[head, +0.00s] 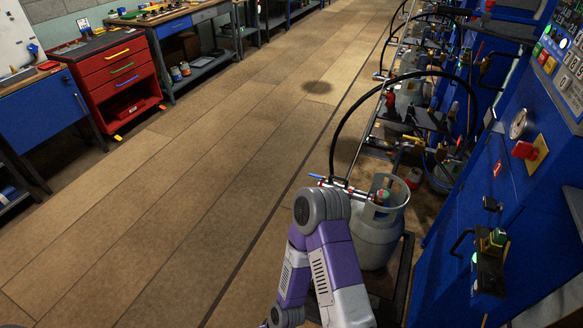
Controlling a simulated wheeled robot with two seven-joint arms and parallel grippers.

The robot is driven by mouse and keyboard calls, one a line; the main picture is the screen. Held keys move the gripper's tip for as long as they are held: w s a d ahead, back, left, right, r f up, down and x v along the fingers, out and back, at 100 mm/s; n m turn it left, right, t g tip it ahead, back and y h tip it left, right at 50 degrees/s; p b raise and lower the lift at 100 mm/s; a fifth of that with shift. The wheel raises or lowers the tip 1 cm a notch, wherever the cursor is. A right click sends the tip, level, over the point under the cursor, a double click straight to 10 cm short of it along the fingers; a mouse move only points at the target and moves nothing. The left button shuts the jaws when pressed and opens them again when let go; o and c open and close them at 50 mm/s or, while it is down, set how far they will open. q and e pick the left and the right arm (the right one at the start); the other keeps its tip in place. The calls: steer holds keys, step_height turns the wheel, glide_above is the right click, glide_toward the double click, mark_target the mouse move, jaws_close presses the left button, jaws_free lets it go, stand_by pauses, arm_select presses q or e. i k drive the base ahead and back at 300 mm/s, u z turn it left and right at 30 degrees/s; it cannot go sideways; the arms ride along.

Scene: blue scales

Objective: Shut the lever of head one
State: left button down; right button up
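A small blue lever (317,177) sticks out to the left at the head's left end. A black hose (345,115) arches up from the head. I cannot tell for sure that this is head one, or whether its lever is open or shut. A purple and grey arm of mine stands in front of the cylinder, its bent joint just below the lever. Neither gripper shows in the head view.
A blue cabinet (508,165) with a gauge (518,124) and a red knob (524,150) stands close on the right. More cylinders and hoses line up behind. A red drawer chest (112,75) and a blue bench (45,110) stand at left. The middle floor (215,170) is clear.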

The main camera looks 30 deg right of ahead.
mark_target(317, 176)
steer(key=u, duration=0.25)
steer(key=i, duration=2.05)
steer(key=z, duration=0.7)
steer(key=i, duration=1.25)
steer(key=z, duration=1.75)
steer(key=i, duration=0.55)
steer(key=z, duration=0.45)
